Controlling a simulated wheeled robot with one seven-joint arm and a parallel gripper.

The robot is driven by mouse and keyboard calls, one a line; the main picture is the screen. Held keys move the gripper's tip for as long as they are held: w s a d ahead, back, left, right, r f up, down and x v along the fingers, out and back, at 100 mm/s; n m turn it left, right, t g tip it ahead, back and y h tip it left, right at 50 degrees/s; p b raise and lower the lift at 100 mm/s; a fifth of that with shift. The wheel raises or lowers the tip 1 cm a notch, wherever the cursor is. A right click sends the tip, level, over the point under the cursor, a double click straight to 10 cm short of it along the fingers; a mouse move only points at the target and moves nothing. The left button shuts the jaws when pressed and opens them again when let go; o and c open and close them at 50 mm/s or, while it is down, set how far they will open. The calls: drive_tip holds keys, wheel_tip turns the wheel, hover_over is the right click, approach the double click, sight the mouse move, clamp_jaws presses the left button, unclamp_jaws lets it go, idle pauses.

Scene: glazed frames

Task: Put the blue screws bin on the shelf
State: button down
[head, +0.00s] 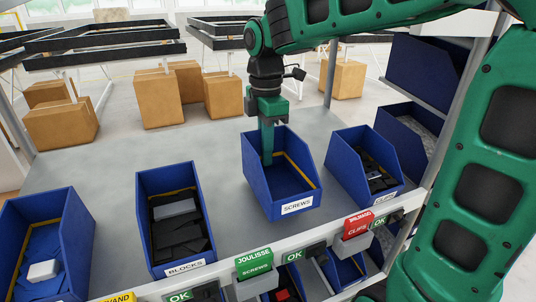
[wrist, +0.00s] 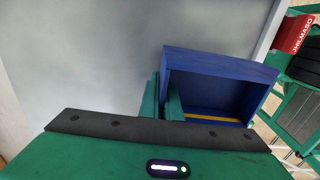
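The blue screws bin (head: 258,192) is in the middle of the head view, with a white SCREWS label on its front. No contents show inside it. My gripper (head: 267,142) points down at its rear wall, and one green finger shows inside the bin. In the wrist view, my gripper (wrist: 163,103) has its fingers close together on either side of a wall of the bin (wrist: 218,62), apparently clamped on it. The grey shelf (head: 110,160) lies under and around the bin. I cannot tell whether the bin touches it.
The blocks bin (head: 147,225) stands to the left and the clips bin (head: 345,165) to the right. Another blue bin (head: 78,238) is at the far left. A front rail carries a green SCREWS sign (head: 254,262) and a red sign (head: 358,224). Bare shelf lies left of the screws bin.

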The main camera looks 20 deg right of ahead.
drive_tip(key=shift+f, duration=0.5)
drive_tip(key=shift+f, duration=0.35)
drive_tip(key=c, duration=2)
unclamp_jaws()
wheel_tip(320, 180, up, 13)
drive_tip(key=shift+f, duration=0.15)
